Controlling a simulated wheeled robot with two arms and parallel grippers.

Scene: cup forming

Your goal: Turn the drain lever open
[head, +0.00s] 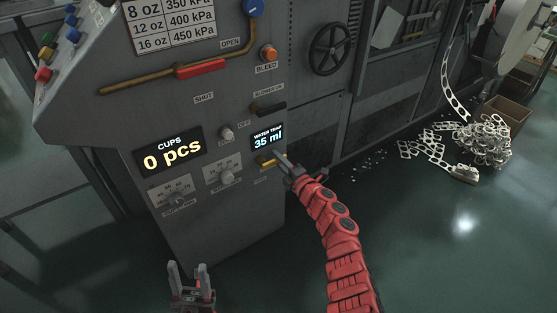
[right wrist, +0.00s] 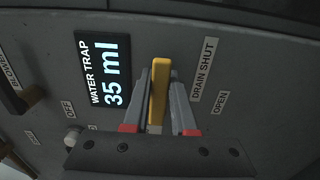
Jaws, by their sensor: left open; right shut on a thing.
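The yellow drain lever (head: 264,162) sits on the grey machine panel, just below the water trap display (head: 267,137), which reads 35 ml. My right gripper (head: 281,165) is at the lever. In the right wrist view the lever (right wrist: 159,88) stands between the two fingers of my right gripper (right wrist: 160,95), which are shut on it. The label DRAIN SHUT (right wrist: 202,70) is beside the lever's outer end, and the label OPEN (right wrist: 220,102) is further off to the right. My left gripper (head: 190,278) is open and empty, low in front of the panel.
A dark blower lever (head: 268,109) is above the display, with a small knob (head: 227,133) to the left. The cups display (head: 169,154) reads 0 pcs. A red-handled lever (head: 201,68) is higher up. Scrap webbing (head: 483,142) lies on the floor at right.

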